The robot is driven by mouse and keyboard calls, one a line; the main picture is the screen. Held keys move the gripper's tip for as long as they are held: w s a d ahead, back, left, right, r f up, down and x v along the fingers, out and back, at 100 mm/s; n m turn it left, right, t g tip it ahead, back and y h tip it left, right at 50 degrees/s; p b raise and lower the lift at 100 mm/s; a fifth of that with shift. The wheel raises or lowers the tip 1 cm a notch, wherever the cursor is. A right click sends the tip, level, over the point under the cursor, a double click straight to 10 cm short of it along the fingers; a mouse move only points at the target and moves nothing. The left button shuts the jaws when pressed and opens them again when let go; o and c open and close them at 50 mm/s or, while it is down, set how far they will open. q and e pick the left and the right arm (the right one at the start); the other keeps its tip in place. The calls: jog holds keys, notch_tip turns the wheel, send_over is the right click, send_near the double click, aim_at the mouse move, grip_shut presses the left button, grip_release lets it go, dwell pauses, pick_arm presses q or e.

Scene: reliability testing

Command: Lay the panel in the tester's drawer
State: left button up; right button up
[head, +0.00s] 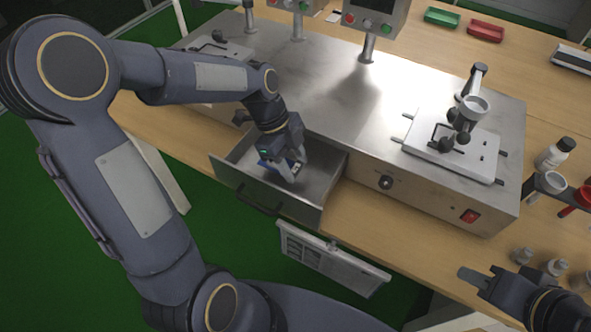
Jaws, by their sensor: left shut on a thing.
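The tester is a large metal box with an open drawer (232,177) pulled out of its front. My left gripper (293,174) reaches down into the drawer from above. It is shut on the panel (267,167), a small piece with blue showing, low inside the drawer. The fingers cover much of the panel, and I cannot tell whether it touches the drawer floor. My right gripper (480,277) is at the lower right, over the front of the table, away from the drawer. Its finger gap does not show clearly.
The tester top (335,85) carries a clamp fixture (450,145) on the right. A red switch (469,216) and a knob are on its front. A white bottle (555,153) and small cups stand at the right. Green and red trays (485,31) lie behind.

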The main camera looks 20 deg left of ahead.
aim_at(293, 167)
pick_arm(q)
jog(key=shift+w+d+f, duration=0.1)
jog(key=shift+f, duration=0.8)
jog(key=shift+w+d+f, duration=0.1)
jog(key=shift+f, duration=0.8)
jog(key=shift+f+b, duration=0.25)
jog(key=shift+b, duration=0.15)
jog(key=o, duration=1)
jog(key=shift+r, duration=0.15)
jog(key=shift+c, duration=0.2)
